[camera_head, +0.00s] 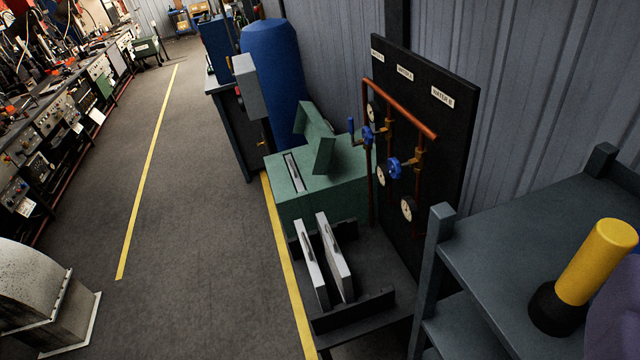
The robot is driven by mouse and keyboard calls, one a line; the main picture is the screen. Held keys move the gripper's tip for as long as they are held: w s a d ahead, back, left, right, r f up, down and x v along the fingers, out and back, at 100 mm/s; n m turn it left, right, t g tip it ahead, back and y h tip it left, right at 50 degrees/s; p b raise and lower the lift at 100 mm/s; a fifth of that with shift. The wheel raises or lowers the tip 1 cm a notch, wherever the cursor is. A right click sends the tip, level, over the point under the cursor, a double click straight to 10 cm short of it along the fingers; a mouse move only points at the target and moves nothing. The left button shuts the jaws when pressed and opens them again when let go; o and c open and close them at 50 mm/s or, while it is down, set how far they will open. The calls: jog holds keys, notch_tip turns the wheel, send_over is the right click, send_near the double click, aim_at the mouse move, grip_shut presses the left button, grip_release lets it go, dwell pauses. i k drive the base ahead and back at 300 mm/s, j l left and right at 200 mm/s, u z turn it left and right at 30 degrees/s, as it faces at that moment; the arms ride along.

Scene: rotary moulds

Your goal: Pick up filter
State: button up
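Two flat white panels that look like filters stand upright side by side in a dark rack (352,318): a left panel (309,262) and a right panel (334,257). A gap separates them. Behind the rack is a green box (322,196) with its lid (316,138) raised. A narrow pale slot (294,172) shows in its top; I cannot tell whether a filter sits inside. My gripper is not in view.
A black board (446,125) with copper pipes, blue valves and gauges stands right of the rack. A grey shelf (520,250) holds a yellow-and-black cylinder (596,262). A blue barrel (272,75) stands behind.

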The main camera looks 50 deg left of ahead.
aim_at(298, 188)
jog(key=i+j, duration=0.25)
jog(key=j, duration=0.35)
jog(key=i+j, duration=0.2)
jog(key=j, duration=0.4)
jog(key=i+j, duration=0.25)
jog(key=j, duration=0.35)
jog(key=i+j, duration=0.2)
jog(key=j, duration=0.4)
jog(key=i+j, duration=0.25)
jog(key=j, duration=0.35)
jog(key=i+j, duration=0.25)
jog(key=j, duration=0.35)
jog(key=i+j, duration=0.2)
jog(key=j, duration=0.4)
jog(key=i+j, duration=0.25)
jog(key=j, duration=0.35)
